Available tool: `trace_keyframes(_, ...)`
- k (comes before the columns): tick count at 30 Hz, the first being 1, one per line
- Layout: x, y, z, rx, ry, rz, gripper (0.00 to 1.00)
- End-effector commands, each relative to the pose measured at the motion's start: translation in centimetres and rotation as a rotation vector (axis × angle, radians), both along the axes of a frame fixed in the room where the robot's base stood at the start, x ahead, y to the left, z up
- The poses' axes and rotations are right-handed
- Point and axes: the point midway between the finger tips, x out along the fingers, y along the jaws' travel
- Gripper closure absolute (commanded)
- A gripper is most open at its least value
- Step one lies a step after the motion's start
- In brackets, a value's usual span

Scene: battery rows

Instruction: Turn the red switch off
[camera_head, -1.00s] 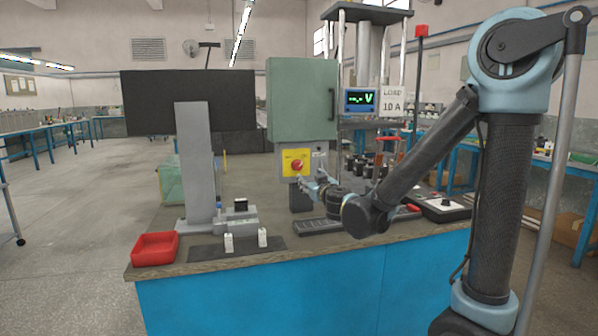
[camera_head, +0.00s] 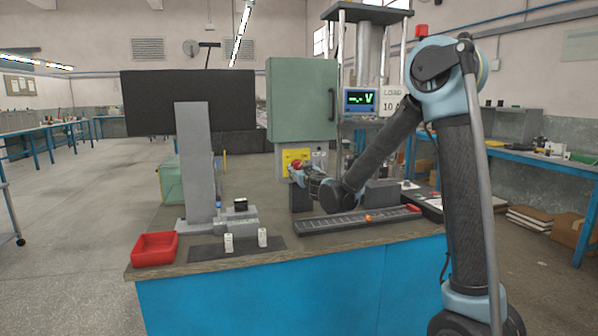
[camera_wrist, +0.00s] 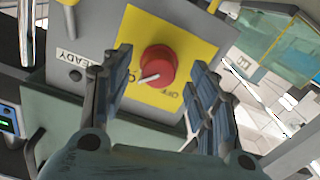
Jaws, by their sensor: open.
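The red switch (camera_wrist: 158,65) is a round knob on a yellow plate (camera_wrist: 150,27). A white pointer mark on the knob faces the partly hidden label on the left. The "OFF" label is at the knob's lower right. My gripper (camera_wrist: 162,72) is open, with one dark ribbed finger on each side of the knob. I cannot tell whether either finger touches it. In the head view my gripper (camera_head: 293,171) is in front of the yellow plate (camera_head: 288,155) and covers part of it. The red switch (camera_head: 296,164) is mostly hidden there.
A green cabinet (camera_head: 300,100) stands above the plate. A "READY" label (camera_wrist: 66,57) is beside it. The bench holds a red tray (camera_head: 155,248), a grey post (camera_head: 197,160) and a long slotted tray (camera_head: 355,221). A display (camera_head: 360,100) stands at the right.

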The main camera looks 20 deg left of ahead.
Motion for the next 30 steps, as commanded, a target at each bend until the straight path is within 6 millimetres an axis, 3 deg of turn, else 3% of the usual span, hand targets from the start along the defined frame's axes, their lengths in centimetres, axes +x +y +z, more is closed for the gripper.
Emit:
trace_keyframes(6, 1.5, 0.9, 0.0, 0.000, 0.000, -0.001, 0.46)
trace_keyframes(16, 1.8, 1.0, 0.0, 0.000, 0.000, -0.001, 0.46)
trace_keyframes(22, 1.8, 1.0, 0.0, 0.000, 0.000, -0.001, 0.89)
trace_keyframes(30, 1.7, 1.2, 0.0, -0.008, -0.005, 0.001, 0.90)
